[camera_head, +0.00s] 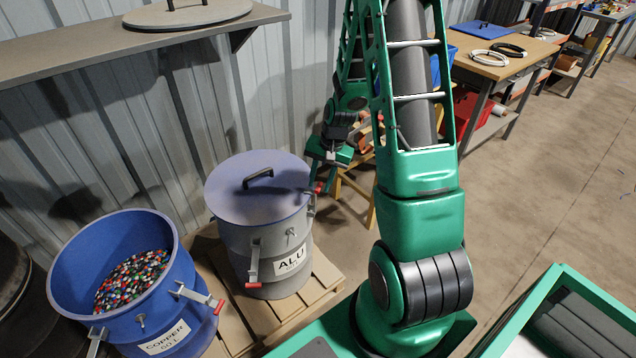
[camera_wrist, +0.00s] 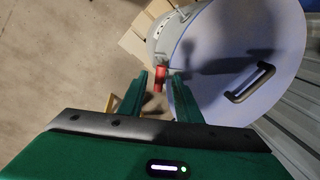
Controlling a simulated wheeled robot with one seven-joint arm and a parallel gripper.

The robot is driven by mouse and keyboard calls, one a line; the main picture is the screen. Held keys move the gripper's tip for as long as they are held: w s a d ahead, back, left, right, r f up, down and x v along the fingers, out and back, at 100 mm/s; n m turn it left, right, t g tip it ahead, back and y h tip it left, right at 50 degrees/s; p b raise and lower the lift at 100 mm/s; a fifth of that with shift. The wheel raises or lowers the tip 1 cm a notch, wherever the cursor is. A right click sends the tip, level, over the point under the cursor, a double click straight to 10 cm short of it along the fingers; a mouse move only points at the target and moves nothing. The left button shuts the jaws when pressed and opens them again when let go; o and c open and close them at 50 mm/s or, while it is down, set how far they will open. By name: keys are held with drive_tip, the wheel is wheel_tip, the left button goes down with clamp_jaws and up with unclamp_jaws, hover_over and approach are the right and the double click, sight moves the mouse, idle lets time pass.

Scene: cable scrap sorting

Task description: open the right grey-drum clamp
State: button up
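The grey drum (camera_head: 268,238), labelled ALU, stands on a pallet with its lid (camera_head: 258,188) on. Its front clamp (camera_head: 253,264) has a red-tipped lever hanging down. The right clamp (camera_head: 312,203) is at the drum's right side, partly hidden by my gripper (camera_head: 325,178). In the wrist view, the right clamp's red handle (camera_wrist: 160,78) shows at the fingertips of my gripper (camera_wrist: 158,82). The fingers are apart, one on each side of the handle, with a small gap visible. Whether either finger touches it is unclear. The lid's black handle (camera_wrist: 250,83) is to the right.
An open blue drum (camera_head: 190,318) labelled COPPER, holding coloured granules, stands left of the grey drum. A shelf (camera_head: 100,45) with another round lid (camera_head: 187,14) is on the corrugated wall. A workbench (camera_head: 500,66) with cable coils is at the back right.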

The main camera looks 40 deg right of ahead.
drive_tip(key=shift+f, duration=0.25)
drive_tip(key=shift+a, duration=0.1)
clamp_jaws()
